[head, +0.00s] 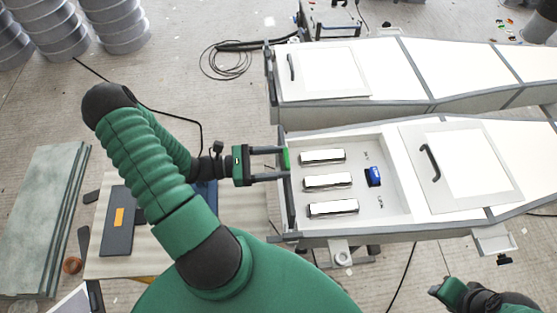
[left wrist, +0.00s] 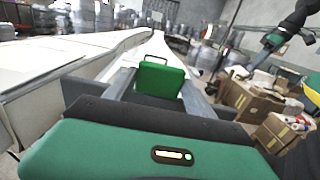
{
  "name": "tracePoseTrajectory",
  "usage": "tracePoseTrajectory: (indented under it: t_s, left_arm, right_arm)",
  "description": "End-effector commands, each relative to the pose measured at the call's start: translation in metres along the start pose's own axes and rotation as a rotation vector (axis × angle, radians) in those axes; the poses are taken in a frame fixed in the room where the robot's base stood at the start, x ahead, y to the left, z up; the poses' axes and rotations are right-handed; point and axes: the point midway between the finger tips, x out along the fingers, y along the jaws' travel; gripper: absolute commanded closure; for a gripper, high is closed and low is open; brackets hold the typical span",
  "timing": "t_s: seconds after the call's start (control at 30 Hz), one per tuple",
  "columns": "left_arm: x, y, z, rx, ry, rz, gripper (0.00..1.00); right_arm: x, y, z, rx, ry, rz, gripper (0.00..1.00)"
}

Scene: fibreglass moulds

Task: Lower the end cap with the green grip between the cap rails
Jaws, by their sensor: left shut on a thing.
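My left gripper (head: 286,162) is at the left end of the near mould (head: 390,212). Its two fingers are shut on the green grip (head: 287,158), which also shows as a green block between the fingers in the left wrist view (left wrist: 160,81). A dark upright strip (head: 291,212) runs along that end of the mould below the fingers. I cannot tell how much of it is end cap and how much is cap rail. The cap's lower edge is hidden. My right gripper (head: 447,290) is at the bottom right, away from the mould; its fingers are unclear.
Three pale bars (head: 328,181) and a blue item (head: 374,176) lie in the mould's recess. A white panel with a black handle (head: 431,163) lies to their right. A second mould (head: 395,72) stands behind. A wooden bench (head: 125,250) is left under my arm.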

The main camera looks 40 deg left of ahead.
Motion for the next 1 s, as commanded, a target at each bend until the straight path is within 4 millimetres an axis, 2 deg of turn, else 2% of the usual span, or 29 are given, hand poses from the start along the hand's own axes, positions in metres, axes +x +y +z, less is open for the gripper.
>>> tracePoseTrajectory:
  t_s: [1.0]
  left_arm:
    - [-0.002,0.0023,0.0005,-0.003,-0.004,0.0,1.0]
  right_arm:
    - [-0.0068,0.0,-0.0016,0.0,0.0,0.0,0.64]
